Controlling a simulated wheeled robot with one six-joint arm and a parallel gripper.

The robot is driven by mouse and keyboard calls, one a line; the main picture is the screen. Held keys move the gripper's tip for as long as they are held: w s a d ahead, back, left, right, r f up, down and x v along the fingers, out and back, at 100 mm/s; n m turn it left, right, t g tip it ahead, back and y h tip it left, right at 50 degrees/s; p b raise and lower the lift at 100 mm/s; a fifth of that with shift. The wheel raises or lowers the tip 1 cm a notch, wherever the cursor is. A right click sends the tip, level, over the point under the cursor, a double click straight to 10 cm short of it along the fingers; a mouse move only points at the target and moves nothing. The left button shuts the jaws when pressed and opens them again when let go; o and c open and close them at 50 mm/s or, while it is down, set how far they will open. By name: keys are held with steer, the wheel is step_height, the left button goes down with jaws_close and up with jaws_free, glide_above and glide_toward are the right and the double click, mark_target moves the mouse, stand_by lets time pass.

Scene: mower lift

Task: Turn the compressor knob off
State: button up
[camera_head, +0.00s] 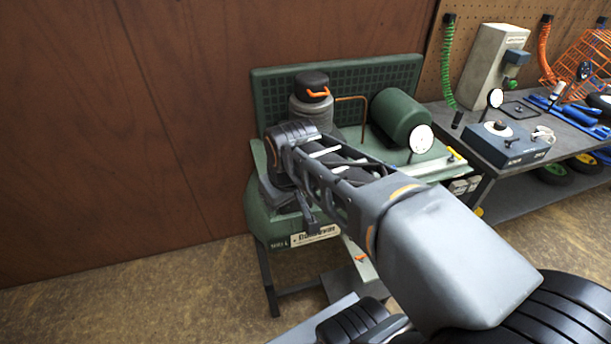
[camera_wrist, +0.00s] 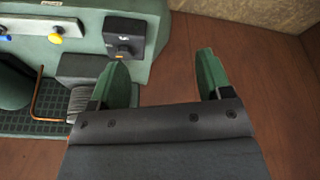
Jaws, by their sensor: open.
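The green compressor (camera_head: 262,215) stands against the brown wall, with my arm across its front. In the wrist view its green top (camera_wrist: 88,52) carries a black box (camera_wrist: 124,26) with a dark knob-like part (camera_wrist: 123,43) on its face; its setting cannot be read. A yellow knob (camera_wrist: 55,38) sits on a pale plate beside it. My gripper (camera_wrist: 163,74) is open and empty, its two green fingers apart. The left finger is close to the black box in the picture; I see no grip on it. The fingers are not clear in the head view.
A green cylinder (camera_head: 397,118) with a white gauge (camera_head: 421,139) and a dark motor-like part (camera_head: 311,108) with an orange handle rise from the compressor. A grey workbench (camera_head: 470,147) with tools stands at the right. Floor (camera_head: 130,290) at the left is clear.

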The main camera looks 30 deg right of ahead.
steer(key=w+d+n+b, duration=0.1)
steer(key=w, duration=0.2)
steer(key=w+d+n+g+b, duration=0.1)
steer(key=w+b, duration=0.1)
steer(key=w, duration=0.2)
steer(key=w+d+n+b, duration=0.1)
steer(key=w+d, duration=0.1)
steer(key=w, duration=0.1)
steer(key=shift+w+r+g, duration=0.1)
steer(key=shift+w+g, duration=0.15)
steer(key=shift+g, duration=0.05)
steer(key=w+d+f+n+g+b, duration=0.1)
steer(key=w+d+f+n+b, duration=0.1)
steer(key=w+d+n+b, duration=0.35)
steer(key=shift+m+g, duration=0.3)
steer(key=shift+m, duration=0.35)
steer(key=w+f, duration=0.1)
steer(key=f, duration=0.3)
steer(key=f+b, duration=0.1)
steer(key=f, duration=0.4)
steer(key=w+f+b, duration=0.1)
steer(key=f, duration=0.3)
steer(key=shift+w+d+f, duration=0.3)
steer(key=c, duration=0.9)
